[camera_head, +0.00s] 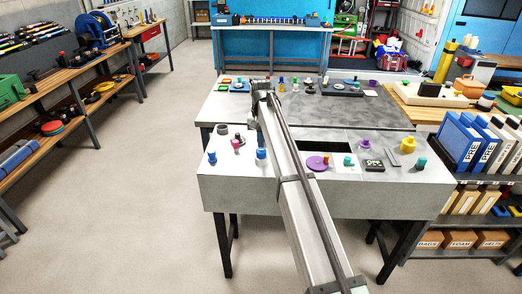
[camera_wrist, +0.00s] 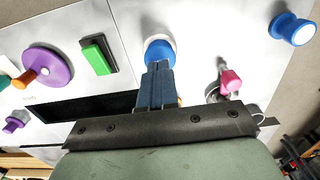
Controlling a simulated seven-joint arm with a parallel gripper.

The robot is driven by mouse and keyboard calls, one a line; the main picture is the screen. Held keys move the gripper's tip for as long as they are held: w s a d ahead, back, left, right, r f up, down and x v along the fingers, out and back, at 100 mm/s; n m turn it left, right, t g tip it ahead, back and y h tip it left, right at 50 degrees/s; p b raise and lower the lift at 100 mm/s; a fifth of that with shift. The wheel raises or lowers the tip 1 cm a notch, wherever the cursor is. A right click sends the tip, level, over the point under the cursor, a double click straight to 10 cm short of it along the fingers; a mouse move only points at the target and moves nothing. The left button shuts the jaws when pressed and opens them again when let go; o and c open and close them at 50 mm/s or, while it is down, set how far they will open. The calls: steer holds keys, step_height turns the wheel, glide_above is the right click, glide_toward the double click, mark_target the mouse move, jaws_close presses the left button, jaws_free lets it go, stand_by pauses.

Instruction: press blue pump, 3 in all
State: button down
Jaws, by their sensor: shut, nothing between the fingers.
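A round blue knob on a white collar (camera_wrist: 160,49) is in the upper middle of the wrist view. In the head view a blue and white knob (camera_head: 261,157) stands left of my arm. A second blue knob with a white end (camera_wrist: 292,28) is at the upper right of the wrist view. It also shows at the panel's left in the head view (camera_head: 212,158). Which one is the pump is not marked. My gripper (camera_wrist: 158,66) is shut and empty, its tips over the near edge of the first knob. Contact cannot be told.
A pink knob (camera_wrist: 231,81), a green block (camera_wrist: 98,55) and a purple disc (camera_wrist: 50,66) are near. A dark slot (camera_wrist: 85,108) lies in the panel. Yellow (camera_head: 407,145) and teal (camera_head: 421,163) parts stand at right. The grey tabletop (camera_head: 350,108) behind has a clear middle.

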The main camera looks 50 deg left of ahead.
mark_target(261, 150)
steer(key=shift+f, duration=0.15)
steer(key=shift+f, duration=1.5)
steer(key=shift+r, duration=1.1)
steer(key=shift+f, duration=0.2)
